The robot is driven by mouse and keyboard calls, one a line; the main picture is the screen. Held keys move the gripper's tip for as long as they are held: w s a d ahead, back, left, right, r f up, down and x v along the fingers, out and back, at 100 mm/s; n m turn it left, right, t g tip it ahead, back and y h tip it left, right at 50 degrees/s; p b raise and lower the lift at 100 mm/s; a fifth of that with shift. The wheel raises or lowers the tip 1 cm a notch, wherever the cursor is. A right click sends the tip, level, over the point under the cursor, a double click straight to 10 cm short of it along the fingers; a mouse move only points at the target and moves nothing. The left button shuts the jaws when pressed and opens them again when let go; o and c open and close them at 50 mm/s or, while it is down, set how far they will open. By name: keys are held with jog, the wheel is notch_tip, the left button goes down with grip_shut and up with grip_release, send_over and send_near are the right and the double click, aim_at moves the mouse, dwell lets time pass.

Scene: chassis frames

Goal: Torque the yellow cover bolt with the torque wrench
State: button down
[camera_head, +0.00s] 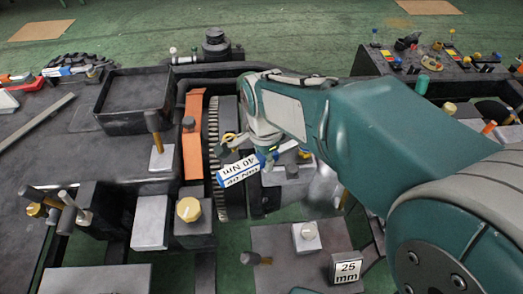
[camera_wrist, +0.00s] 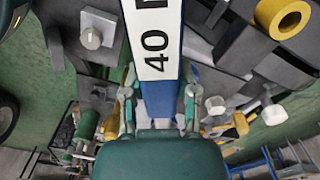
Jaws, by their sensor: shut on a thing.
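The torque wrench (camera_head: 240,172) is a blue bar with white "40 Nm" labels, reaching left from my gripper (camera_head: 268,156) over the chassis. In the wrist view the wrench (camera_wrist: 155,45) runs up the middle, its blue shank between the two fingers of my gripper (camera_wrist: 158,108), which is shut on it. The wrench's far end is out of the wrist view. A round yellow bolt head (camera_head: 189,208) sits on a dark block below and left of the wrench, apart from it. A yellow ring-shaped part (camera_wrist: 283,17) shows at the wrist view's top right; I cannot tell whether it is the same part.
An orange strip (camera_head: 194,135) and toothed gear edge (camera_head: 213,150) stand left of my gripper. An open black box (camera_head: 134,98) is at the upper left. A plate with a pale bolt (camera_head: 307,232) and a "25 mm" block (camera_head: 346,268) lies in front. Bolts and posts crowd the left.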

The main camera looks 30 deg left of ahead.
jog(key=s+d+n, duration=0.1)
jog(key=d+n, duration=0.6)
jog(key=shift+d+f, duration=0.25)
jog(key=shift+f, duration=0.05)
jog(key=shift+s+f, duration=0.1)
jog(key=shift+f, duration=0.8)
dwell(3.1)
dwell(0.3)
jog(key=shift+s+a+m, duration=0.1)
jog(key=shift+a+m, duration=1.3)
jog(key=shift+a, duration=0.05)
